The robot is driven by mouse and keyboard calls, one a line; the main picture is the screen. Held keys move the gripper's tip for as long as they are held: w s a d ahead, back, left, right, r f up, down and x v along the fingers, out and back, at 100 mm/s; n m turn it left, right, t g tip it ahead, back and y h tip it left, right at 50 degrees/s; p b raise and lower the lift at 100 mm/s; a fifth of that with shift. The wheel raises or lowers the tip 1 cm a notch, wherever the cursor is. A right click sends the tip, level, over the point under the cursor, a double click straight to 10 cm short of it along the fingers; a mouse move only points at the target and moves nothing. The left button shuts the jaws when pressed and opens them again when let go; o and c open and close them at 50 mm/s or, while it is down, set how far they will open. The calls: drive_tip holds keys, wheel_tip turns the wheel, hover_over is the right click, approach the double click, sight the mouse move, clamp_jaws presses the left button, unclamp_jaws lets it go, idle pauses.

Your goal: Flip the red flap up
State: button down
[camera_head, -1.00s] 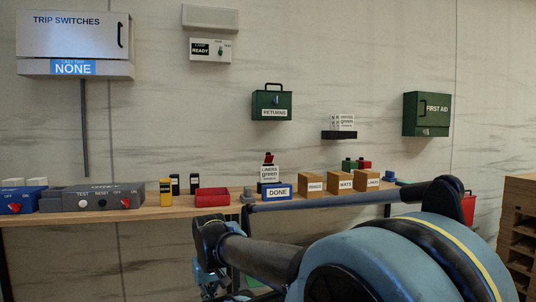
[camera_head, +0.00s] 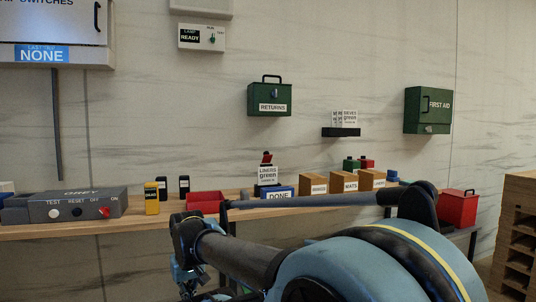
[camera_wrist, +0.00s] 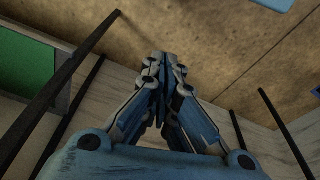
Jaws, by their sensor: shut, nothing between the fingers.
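A small tilted red piece (camera_head: 266,157) stands up behind the "LINERS green" card on the bench in the head view; it may be the red flap, but it is too small to be sure. No red flap shows in the wrist view.
On the bench (camera_head: 130,222) stand a red tray (camera_head: 205,197), a blue "DONE" bin (camera_head: 278,192) and wooden boxes (camera_head: 344,181). A green "RETURNS" box (camera_head: 269,98) hangs above. A red bin (camera_head: 457,207) is right. Dark bars (camera_wrist: 62,75) flank my gripper in the wrist view.

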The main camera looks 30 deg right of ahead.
drive_tip(key=w+d+r+m+t+y, duration=0.1)
drive_tip(key=w+d+r+m, duration=0.45)
drive_tip(key=r+m, duration=0.2)
drive_tip(key=w+d+r+m+t, duration=0.1)
drive_tip(key=w+d+r+m, duration=0.4)
drive_tip(key=r, duration=0.4)
drive_tip(key=w+d+r+m+t+y, duration=0.1)
drive_tip(key=w+d+r+m, duration=0.3)
drive_tip(key=w+r+m, duration=0.4)
drive_tip(key=d+r+m+t+h, duration=0.1)
drive_tip(key=d+r+m+t, duration=0.1)
drive_tip(key=d+r+m, duration=0.6)
drive_tip(key=d+r+m+t+h, duration=0.2)
drive_tip(key=d+r+m, duration=0.7)
drive_tip(key=d, duration=1.3)
wheel_tip(320, 180, up, 3)
drive_tip(key=shift+s+d+f+t, duration=0.1)
drive_tip(key=shift+s+d+t, duration=0.2)
drive_tip(key=shift+s+d, duration=0.1)
approach(269, 156)
wheel_tip(269, 156, down, 4)
drive_tip(key=w, duration=0.2)
drive_tip(key=shift+w+d, duration=0.1)
drive_tip(key=shift+w, duration=1.05)
drive_tip(key=shift+w+d+r, duration=0.1)
drive_tip(key=shift+w+r, duration=0.15)
drive_tip(key=shift+w, duration=0.4)
